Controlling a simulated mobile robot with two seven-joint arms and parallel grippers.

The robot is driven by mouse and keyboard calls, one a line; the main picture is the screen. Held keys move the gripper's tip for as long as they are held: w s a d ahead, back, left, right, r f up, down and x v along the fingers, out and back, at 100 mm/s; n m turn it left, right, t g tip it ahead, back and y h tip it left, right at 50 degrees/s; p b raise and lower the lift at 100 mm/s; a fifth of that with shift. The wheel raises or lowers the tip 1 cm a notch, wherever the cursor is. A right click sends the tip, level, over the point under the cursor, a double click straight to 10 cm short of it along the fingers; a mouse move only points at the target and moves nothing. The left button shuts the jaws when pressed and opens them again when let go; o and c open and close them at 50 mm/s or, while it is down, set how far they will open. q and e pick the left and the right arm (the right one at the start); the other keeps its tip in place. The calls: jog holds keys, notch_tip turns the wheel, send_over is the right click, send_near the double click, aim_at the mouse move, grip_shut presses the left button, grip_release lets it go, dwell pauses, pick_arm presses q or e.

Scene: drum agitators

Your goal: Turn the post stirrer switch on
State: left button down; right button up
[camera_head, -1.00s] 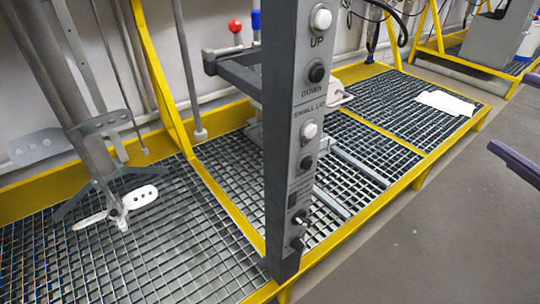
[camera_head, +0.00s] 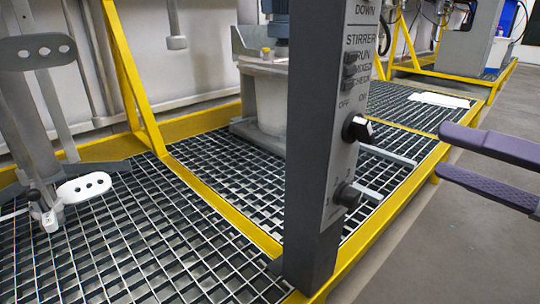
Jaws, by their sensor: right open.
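The grey control post (camera_head: 315,170) stands upright in the middle of the head view. Its label panel (camera_head: 361,50) reads DOWN at the top and STIRRER below, with OFF lower down. Under the OFF lettering is a protruding black rotary knob (camera_head: 356,129) with a pale front edge. A second dark knob (camera_head: 347,195) sits lower on the same face. My right gripper (camera_head: 439,152) comes in from the right with two purple fingers, one above the other. It is open and empty, apart from the post and to the right of the knobs. My left gripper is out of view.
A pale lidded container (camera_head: 271,97) is behind the post. Yellow frames (camera_head: 225,206) edge the metal grating (camera_head: 150,235). A white sheet (camera_head: 439,100) lies on the far grating. The floor at the right is clear.

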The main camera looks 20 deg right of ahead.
aim_at(372, 132)
jog(key=b+x, duration=0.2)
jog(key=x, duration=0.6)
jog(key=shift+w+a+f, duration=0.15)
jog(key=shift+w+f, duration=0.05)
jog(key=shift+w+a+b, duration=0.25)
jog(key=shift+w+b, duration=0.05)
jog(key=shift+w, duration=0.3)
jog(key=c, duration=1.4)
